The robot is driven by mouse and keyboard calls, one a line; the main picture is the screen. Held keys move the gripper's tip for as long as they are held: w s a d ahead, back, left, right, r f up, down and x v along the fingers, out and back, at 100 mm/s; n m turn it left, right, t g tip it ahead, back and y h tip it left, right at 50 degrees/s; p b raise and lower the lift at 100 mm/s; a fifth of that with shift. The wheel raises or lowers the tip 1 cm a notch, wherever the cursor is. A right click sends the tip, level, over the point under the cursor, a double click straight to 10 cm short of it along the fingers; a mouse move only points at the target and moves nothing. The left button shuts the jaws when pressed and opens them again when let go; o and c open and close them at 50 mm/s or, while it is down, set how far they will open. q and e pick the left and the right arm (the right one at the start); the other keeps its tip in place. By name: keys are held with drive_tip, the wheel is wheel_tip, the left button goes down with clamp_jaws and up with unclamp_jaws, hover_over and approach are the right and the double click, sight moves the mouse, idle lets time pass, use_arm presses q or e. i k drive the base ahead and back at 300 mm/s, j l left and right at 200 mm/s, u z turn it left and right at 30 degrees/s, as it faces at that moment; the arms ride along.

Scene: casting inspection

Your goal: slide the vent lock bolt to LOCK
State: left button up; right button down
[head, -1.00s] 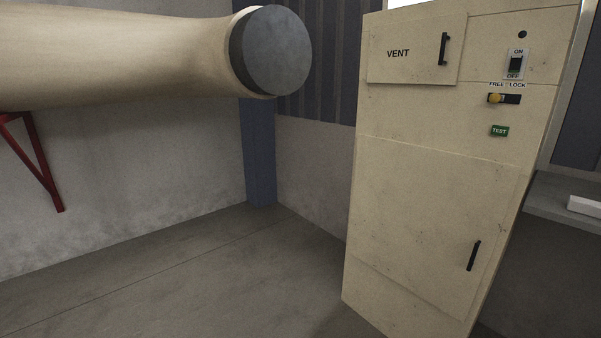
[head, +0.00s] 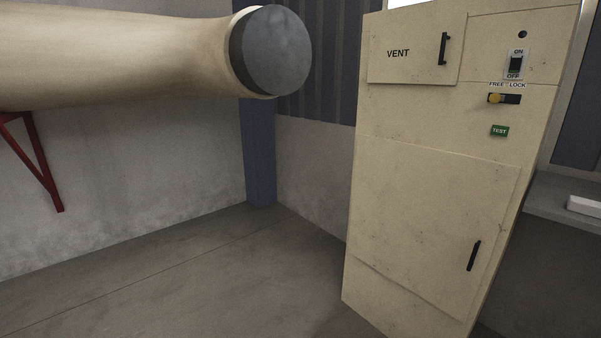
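The vent lock bolt has a yellow knob (head: 495,98) in a dark horizontal slot (head: 512,99) on the upper right front of the beige cabinet (head: 430,160). The knob sits at the left end of the slot, under the word FREE; LOCK is printed above the right end. To its upper left is the flap marked VENT (head: 410,65), with a black upright handle (head: 444,49), and it looks closed. Neither of my grippers is in the head view.
Above the bolt is an ON/OFF switch (head: 515,64); below it is a green TEST button (head: 499,131). A large beige cylinder with a grey end (head: 277,50) fills the upper left. A grey ledge (head: 560,203) lies right of the cabinet. The floor (head: 210,275) before the cabinet is clear.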

sight(494, 98)
drive_tip(key=l, duration=0.75)
drive_tip(key=i+l, duration=0.1)
drive_tip(key=l, duration=0.7)
drive_tip(key=l+z, duration=0.1)
drive_tip(key=l, duration=0.65)
drive_tip(key=i+l, duration=0.1)
drive_tip(key=l, duration=0.7)
